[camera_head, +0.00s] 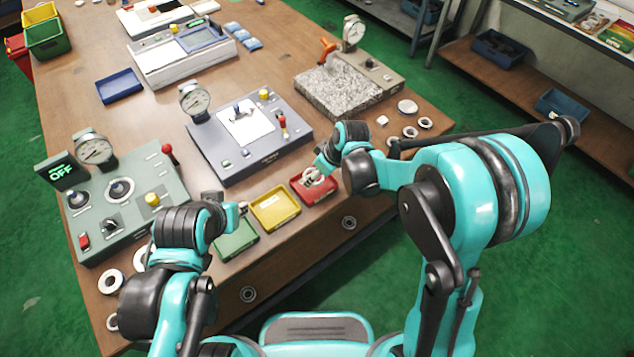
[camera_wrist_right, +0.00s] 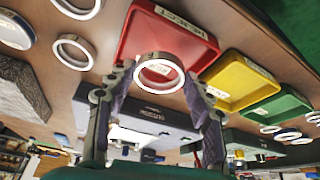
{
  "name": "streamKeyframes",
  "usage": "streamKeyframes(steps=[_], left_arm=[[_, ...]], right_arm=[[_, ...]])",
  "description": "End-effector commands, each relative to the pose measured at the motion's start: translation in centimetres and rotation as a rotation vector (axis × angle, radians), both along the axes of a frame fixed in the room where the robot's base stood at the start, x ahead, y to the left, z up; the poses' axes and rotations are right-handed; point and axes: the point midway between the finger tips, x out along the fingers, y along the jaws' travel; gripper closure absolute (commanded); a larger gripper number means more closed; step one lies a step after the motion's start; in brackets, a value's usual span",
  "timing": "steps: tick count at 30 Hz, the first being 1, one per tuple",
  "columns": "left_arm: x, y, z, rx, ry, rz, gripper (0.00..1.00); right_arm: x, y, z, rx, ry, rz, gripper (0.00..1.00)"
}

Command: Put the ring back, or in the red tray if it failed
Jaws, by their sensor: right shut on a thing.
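In the head view the ring (camera_head: 311,180) and my right gripper (camera_head: 320,172) are at the red tray (camera_head: 325,193); the gap between ring and tray floor cannot be judged. My left gripper (camera_head: 238,208) is near the green tray (camera_head: 236,240), and its fingers are too hidden to tell their state.
A yellow tray (camera_head: 275,208) stands between the green and red trays. Loose rings (camera_head: 410,132) lie at the right table edge, others (camera_head: 110,281) at the left. Gauge stations (camera_head: 125,205), a dark grey panel (camera_head: 215,150) and a granite block (camera_head: 340,90) stand behind the trays.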

Motion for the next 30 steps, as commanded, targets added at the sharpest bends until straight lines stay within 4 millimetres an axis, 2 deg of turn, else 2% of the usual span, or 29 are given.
streamKeyframes(steps=[6,18,19,30], left_arm=[[0.0,0.0,-1.8,0.000,0.000,0.000,0.73],[0.0,0.0,-2.1,0.000,0.000,0.000,0.73],[0.0,0.0,-2.0,0.000,0.000,0.000,0.73],[0.0,0.0,-1.6,0.000,0.000,0.000,0.73]], right_arm=[[0.0,0.0,-3.5,0.000,0.000,0.000,0.79],[0.0,-0.1,-4.0,0.000,0.000,0.000,0.79],[0.0,-0.1,-3.9,0.000,0.000,0.000,0.40],[0.0,-0.1,-3.4,0.000,0.000,0.000,0.39]])
